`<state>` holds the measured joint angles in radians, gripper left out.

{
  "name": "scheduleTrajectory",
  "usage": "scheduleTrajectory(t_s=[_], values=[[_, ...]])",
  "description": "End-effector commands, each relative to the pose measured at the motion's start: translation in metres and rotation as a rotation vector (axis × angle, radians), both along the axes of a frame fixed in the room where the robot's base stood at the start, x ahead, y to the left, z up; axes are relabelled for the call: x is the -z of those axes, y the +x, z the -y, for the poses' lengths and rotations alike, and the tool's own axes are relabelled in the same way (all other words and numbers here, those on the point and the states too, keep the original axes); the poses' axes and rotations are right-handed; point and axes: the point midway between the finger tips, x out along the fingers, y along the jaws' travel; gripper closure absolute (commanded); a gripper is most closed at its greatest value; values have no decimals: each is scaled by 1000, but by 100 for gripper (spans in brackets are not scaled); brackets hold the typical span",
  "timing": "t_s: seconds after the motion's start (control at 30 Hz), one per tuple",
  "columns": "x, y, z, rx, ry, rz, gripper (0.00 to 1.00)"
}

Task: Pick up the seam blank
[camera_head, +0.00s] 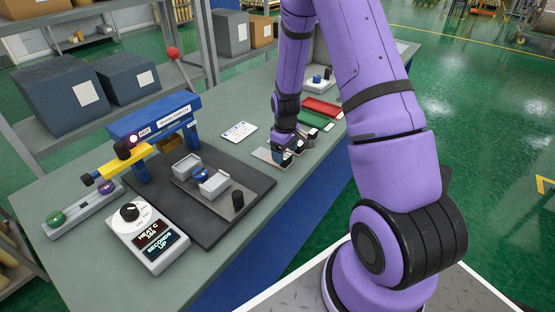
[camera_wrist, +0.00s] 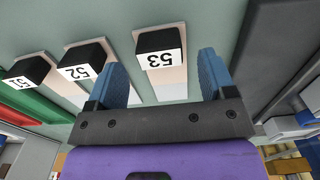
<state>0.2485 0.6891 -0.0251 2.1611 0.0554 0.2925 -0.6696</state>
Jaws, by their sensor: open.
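Three pale flat strips lie side by side on the bench, each under a black block with a number card: 53 (camera_wrist: 158,46), 52 (camera_wrist: 83,60) and 51 (camera_wrist: 27,71). No label tells which strip is the seam blank. My gripper (camera_wrist: 162,78) is open, with its blue fingers apart over the strip (camera_wrist: 170,84) of block 53. That block shows between the finger lines, just past the tips. In the head view my gripper (camera_head: 283,150) is low over the strips, partly hiding them. Contact between fingers and strip cannot be told.
A blue press (camera_head: 152,118) with a red-knobbed lever stands to the left. A dark mat (camera_head: 255,183) holds grey clamps, and a control box (camera_head: 146,236) sits in front. Red (camera_head: 322,107) and green (camera_head: 315,120) flat pieces lie beyond my gripper. A white card (camera_head: 239,131) lies left.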

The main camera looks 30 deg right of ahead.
Motion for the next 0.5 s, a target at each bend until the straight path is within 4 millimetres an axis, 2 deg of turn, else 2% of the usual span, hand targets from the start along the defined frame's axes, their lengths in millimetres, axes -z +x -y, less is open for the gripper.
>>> scheduleTrajectory(t_s=[0.1,0.2,0.5], values=[[18,2,-3,-1,0,-2,23],[27,2,-2,1,1,0,23],[33,2,-2,1,0,1,23]])
